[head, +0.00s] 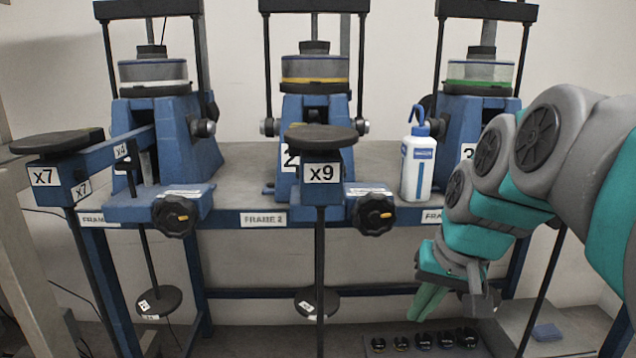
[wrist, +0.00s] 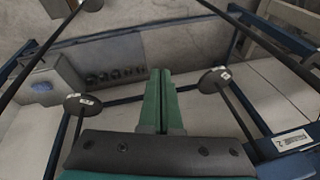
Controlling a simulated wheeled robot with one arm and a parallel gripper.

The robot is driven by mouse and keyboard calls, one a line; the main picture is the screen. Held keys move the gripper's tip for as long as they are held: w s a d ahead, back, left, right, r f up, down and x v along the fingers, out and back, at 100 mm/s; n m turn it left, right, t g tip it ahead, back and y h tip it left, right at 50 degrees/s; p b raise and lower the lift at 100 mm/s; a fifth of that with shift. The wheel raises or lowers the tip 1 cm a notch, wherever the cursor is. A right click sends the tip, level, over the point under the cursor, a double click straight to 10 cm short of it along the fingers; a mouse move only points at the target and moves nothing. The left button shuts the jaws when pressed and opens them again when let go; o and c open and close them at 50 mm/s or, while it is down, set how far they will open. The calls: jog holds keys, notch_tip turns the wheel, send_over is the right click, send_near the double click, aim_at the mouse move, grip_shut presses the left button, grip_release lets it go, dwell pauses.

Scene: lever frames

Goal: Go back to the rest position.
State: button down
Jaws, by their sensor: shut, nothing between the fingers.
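My gripper (head: 428,300) hangs at the lower right of the head view, in front of the third frame and below the table top, with its green fingers pointing down. In the wrist view my gripper (wrist: 162,100) has its two green fingers together, with nothing between them. My teal and grey arm comes in from the right edge and covers part of the third frame (head: 478,85). The gripper touches nothing that I can see.
Frames with blue bases, frame 1 (head: 170,140) and frame 2 (head: 310,110), stand on the table (head: 250,155). Lever plates marked x7 (head: 55,142) and x9 (head: 320,138) jut forward. Hangers (head: 158,302) hang below. A white bottle (head: 417,170) stands near my arm. Small weights (head: 423,340) lie low.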

jog(key=s+f+n+g+h, duration=0.1)
jog(key=s+f+g, duration=0.1)
jog(key=s+f, duration=0.6)
jog(key=s+f+n+g, duration=0.1)
jog(key=s+f+g, duration=0.2)
jog(key=s+f, duration=0.5)
jog(key=s, duration=0.4)
jog(key=shift+s+a+f+h, duration=0.15)
jog(key=shift+s+a+h, duration=0.05)
jog(key=shift+s+h, duration=0.2)
